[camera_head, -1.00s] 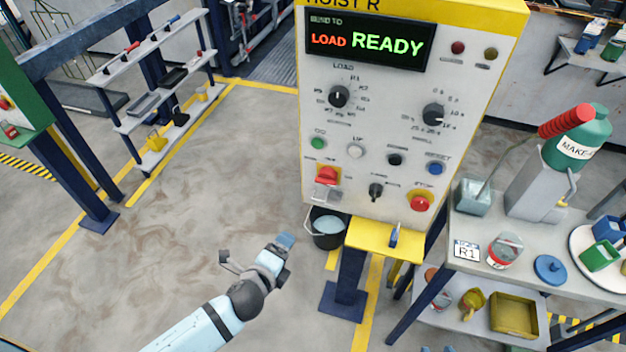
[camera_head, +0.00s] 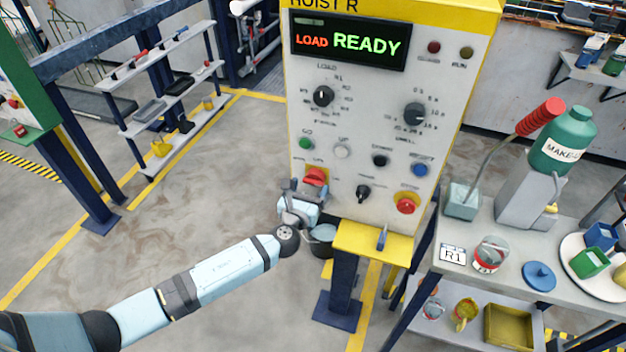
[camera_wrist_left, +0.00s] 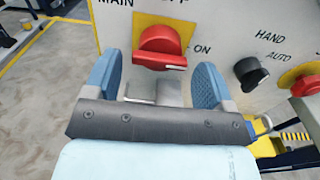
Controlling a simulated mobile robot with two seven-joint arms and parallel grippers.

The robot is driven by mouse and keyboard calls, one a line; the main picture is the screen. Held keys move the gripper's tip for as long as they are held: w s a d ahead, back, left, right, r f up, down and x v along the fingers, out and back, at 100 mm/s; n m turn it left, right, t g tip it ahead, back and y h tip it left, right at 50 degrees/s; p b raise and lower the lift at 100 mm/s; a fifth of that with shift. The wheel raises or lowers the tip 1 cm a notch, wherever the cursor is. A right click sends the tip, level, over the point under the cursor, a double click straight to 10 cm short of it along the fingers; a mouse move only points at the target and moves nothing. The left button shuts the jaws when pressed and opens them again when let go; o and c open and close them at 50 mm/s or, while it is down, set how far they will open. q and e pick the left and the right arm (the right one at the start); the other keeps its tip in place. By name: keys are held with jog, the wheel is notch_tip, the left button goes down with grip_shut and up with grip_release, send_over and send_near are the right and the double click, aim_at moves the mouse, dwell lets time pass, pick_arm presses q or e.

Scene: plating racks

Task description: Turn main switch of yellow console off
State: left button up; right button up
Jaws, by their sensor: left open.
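The yellow console (camera_head: 350,215) has a pale front panel with a display reading "LOAD READY". Its red main switch (camera_head: 316,176) sits at the panel's lower left; it also shows in the left wrist view (camera_wrist_left: 160,48), on a yellow plate, its white mark pointing right toward "ON". My left gripper (camera_head: 307,188) is at the panel just below the switch. In the left wrist view its two blue fingers (camera_wrist_left: 158,82) are apart, one on each side of the switch and nearer the camera. I cannot tell whether they touch it. My right gripper is not in view.
Close by are a black hand/auto knob (camera_head: 363,193) and a red stop button (camera_head: 406,204). A cluttered workbench (camera_head: 470,255) stands at the right; the left floor is open.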

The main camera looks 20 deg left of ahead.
aim_at(313, 183)
pick_arm(q)
jog(key=shift+w+d, duration=0.1)
jog(key=shift+w, duration=1.5)
jog(key=c, duration=0.7)
